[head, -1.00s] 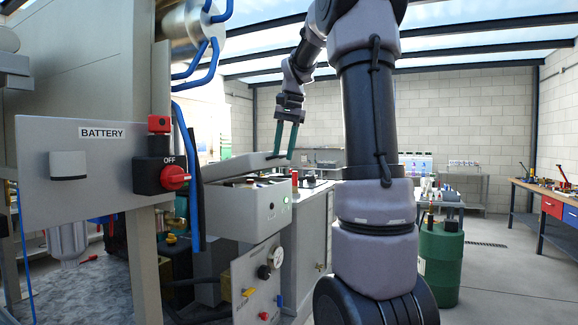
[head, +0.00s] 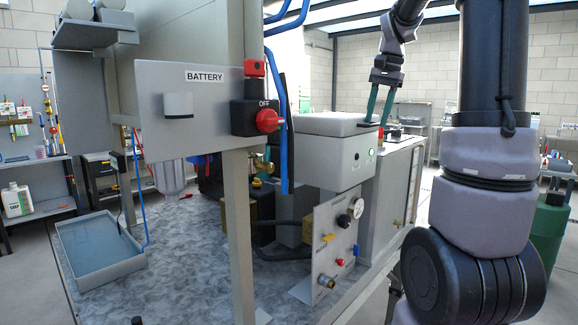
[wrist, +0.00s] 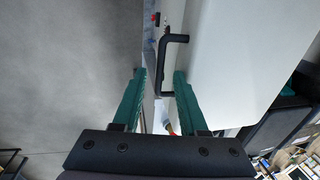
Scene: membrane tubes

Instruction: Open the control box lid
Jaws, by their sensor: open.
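The control box (head: 335,172) is a pale grey case with a small green light on its front. Its lid (head: 325,124) lies flat on top, with no gap showing. In the wrist view the lid (wrist: 240,60) is a broad pale surface on the right, with a black bar handle (wrist: 178,39) along its edge. My gripper (head: 380,123) is at the lid's right edge, fingers pointing down. In the wrist view my gripper (wrist: 160,73) is open, and the handle's near end shows between the green fingers. I cannot tell whether they touch it.
A battery panel (head: 205,105) with a red OFF switch (head: 267,121) stands left of the box. Blue hoses (head: 283,125) run between them. A gauge panel (head: 338,235) is below the box. A green drum (head: 548,235) stands at the right, partly behind my arm.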

